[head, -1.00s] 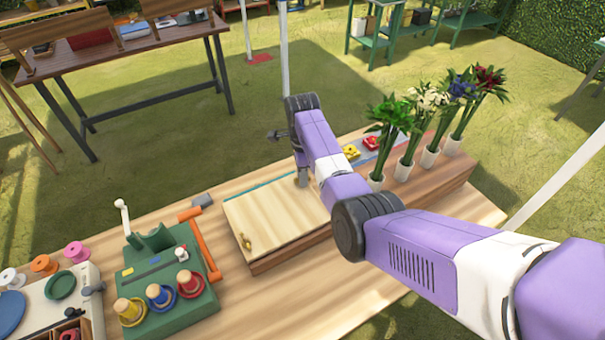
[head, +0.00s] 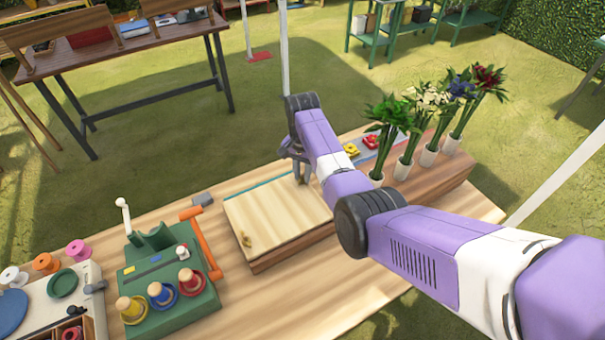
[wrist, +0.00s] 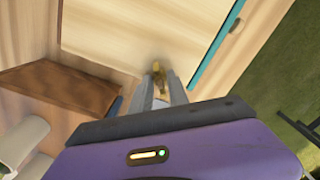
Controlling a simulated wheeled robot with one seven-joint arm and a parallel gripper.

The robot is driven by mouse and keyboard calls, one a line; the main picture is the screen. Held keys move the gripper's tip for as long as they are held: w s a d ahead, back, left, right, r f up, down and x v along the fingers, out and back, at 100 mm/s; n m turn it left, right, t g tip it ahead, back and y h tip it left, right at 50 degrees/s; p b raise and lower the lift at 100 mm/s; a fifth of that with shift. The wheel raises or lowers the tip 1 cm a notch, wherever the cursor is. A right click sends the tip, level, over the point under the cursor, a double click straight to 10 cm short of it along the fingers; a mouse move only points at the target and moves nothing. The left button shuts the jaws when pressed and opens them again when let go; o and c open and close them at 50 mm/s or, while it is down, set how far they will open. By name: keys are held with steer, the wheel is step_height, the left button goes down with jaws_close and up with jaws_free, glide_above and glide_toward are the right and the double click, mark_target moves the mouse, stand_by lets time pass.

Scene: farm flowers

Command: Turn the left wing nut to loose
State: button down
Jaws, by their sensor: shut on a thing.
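In the head view, a pale wooden lid panel (head: 275,212) lies on a low brown wooden box. A brass wing nut (head: 248,241) sits near its front left corner, with nothing touching it. My gripper (head: 302,178) points down at the panel's far right corner. In the wrist view, my gripper (wrist: 160,98) is shut on another brass wing nut (wrist: 158,76) at the panel's edge. The fingers hide its lower part. In the head view this held nut is hidden by my gripper.
Potted flowers (head: 430,155) stand on the box right of my arm. Yellow and red pieces (head: 352,150) lie behind my wrist. A green stand (head: 165,275) with an orange handle (head: 203,240) is at the left. The table between them is clear.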

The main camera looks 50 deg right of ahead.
steer(key=n, duration=1.4)
steer(key=shift+n, duration=0.3)
steer(key=n, duration=0.3)
steer(key=shift+n, duration=0.3)
steer(key=n, duration=0.3)
steer(key=shift+n, duration=0.4)
steer(key=n, duration=0.6)
steer(key=shift+n, duration=0.4)
